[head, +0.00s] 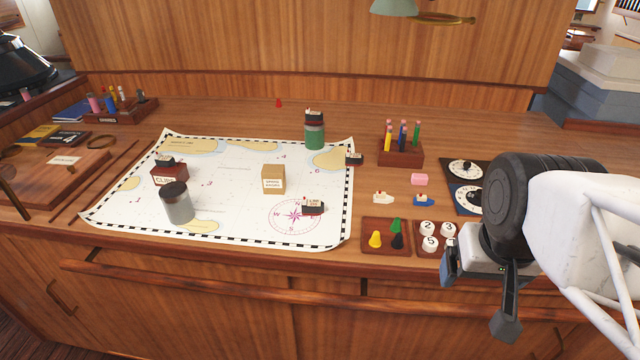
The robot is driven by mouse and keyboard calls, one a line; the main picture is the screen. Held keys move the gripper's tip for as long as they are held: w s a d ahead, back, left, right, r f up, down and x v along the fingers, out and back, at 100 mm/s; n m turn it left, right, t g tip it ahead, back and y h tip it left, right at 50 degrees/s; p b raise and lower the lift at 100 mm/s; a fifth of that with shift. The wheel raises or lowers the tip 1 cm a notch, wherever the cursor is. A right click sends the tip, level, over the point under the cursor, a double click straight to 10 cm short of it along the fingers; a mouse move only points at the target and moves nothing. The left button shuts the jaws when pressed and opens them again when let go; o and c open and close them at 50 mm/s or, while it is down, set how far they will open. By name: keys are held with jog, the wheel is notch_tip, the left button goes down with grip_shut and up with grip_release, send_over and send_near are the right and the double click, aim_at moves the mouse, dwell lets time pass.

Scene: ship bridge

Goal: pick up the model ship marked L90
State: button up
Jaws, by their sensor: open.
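Several small dark model ships with white tops show in the head view; I cannot read L90 on any. One ship (313,208) is on the chart by the compass rose, with small lettering on its side. Another ship (354,159) is at the chart's right edge. A third ship (313,118) is on top of a green jar (314,136). Another ship (166,163) is on or just behind a dark red box (170,177) at the left. My gripper (477,302) is open and empty at the lower right, in front of the desk edge, apart from the ships.
The chart (240,162) also bears a grey jar (178,206) and a cardboard box (273,180). A pencil holder (401,155), white boat (382,197), blue boat (424,200), cone tray (372,251) and number-disc tray (425,246) are to its right. The desk's back is mostly clear.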

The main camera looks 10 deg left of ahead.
dwell(0.4)
jog(key=c, duration=0.5)
jog(key=shift+w, duration=0.1)
jog(key=m+g+y, duration=0.4)
jog(key=m+y, duration=1)
jog(key=m, duration=0.3)
send_near(313, 202)
jog(key=shift+x, duration=0.9)
jog(key=shift+a+r, duration=0.1)
jog(key=shift+a, duration=0.05)
jog(key=shift+x, duration=1.2)
